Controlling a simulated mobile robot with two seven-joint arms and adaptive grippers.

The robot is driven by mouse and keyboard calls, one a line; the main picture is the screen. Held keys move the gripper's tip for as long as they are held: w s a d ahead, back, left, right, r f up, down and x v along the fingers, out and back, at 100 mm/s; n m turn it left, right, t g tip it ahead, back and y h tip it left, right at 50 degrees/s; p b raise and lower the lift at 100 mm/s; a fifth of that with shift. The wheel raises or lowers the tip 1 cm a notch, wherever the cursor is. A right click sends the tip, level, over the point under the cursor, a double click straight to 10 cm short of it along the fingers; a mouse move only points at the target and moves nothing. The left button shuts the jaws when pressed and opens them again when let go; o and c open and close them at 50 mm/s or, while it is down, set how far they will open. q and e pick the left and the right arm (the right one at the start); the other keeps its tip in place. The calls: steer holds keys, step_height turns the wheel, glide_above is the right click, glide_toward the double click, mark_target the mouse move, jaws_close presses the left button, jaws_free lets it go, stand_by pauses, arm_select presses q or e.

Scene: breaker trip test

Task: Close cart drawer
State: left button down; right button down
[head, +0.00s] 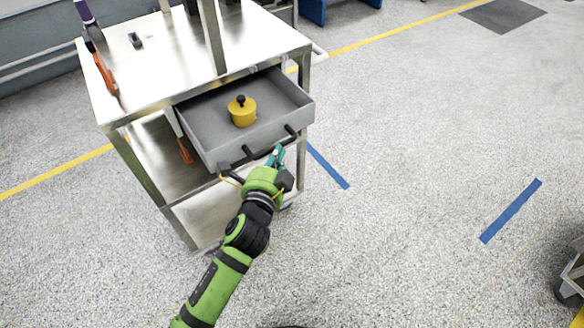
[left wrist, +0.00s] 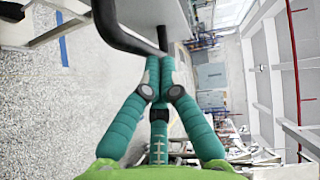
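The cart drawer (head: 215,152) is grey and stands pulled out from under the top of the metal cart (head: 165,88). A yellow round object with a black knob (head: 242,110) sits inside it. A black bar handle (head: 258,154) runs along the drawer front; it also shows in the left wrist view (left wrist: 125,38). My left gripper (head: 276,153) is at the right part of this handle. In the left wrist view its teal fingers (left wrist: 160,62) come together at the tips, right at the bar; contact is hard to tell. My right gripper is out of view.
An upright metal post (head: 212,35) rises from the cart top. An orange-handled tool (head: 104,73) and a small dark item (head: 135,40) are on its left side. The speckled floor (head: 420,130) to the right is open, with blue tape marks (head: 510,210).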

mark_target(240, 110)
arm_select(q)
steer(key=w+a, duration=0.3)
steer(key=w, duration=0.1)
steer(key=w+a, duration=0.3)
steer(key=w, duration=0.2)
steer(key=w+a, duration=0.4)
steer(key=shift+w, duration=0.3)
steer(key=shift+w+a, duration=0.4)
steer(key=shift+w, duration=0.05)
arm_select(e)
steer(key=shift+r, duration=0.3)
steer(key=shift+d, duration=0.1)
